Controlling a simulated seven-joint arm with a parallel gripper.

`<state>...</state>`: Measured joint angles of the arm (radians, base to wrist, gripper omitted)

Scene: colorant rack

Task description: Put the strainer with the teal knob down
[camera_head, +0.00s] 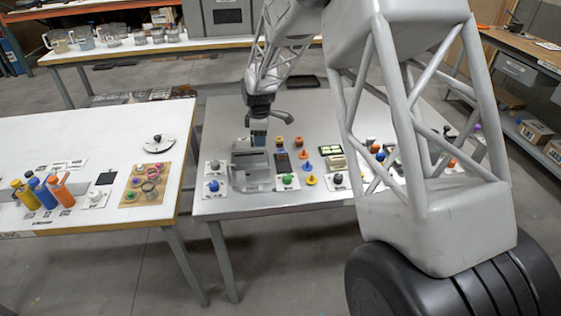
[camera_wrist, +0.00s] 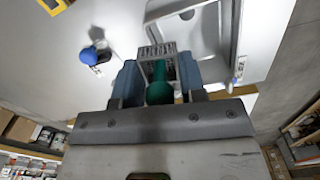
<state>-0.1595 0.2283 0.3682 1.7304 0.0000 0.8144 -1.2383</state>
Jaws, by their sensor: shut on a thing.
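The strainer's mesh part (camera_wrist: 156,52) shows just beyond the knob, between the fingertips. In the head view the strainer is not clearly visible, hidden by the gripper and stand. The grey stand (camera_head: 251,171) also shows in the wrist view (camera_wrist: 236,35), close beside the strainer; I cannot tell whether they touch.
A blue-knobbed item (camera_head: 213,186) sits on a white card left of the stand; it shows in the wrist view (camera_wrist: 90,56). A green-knobbed item (camera_head: 288,179) and several colored pieces stand to the right. A white table (camera_head: 80,130) with bottles is at left.

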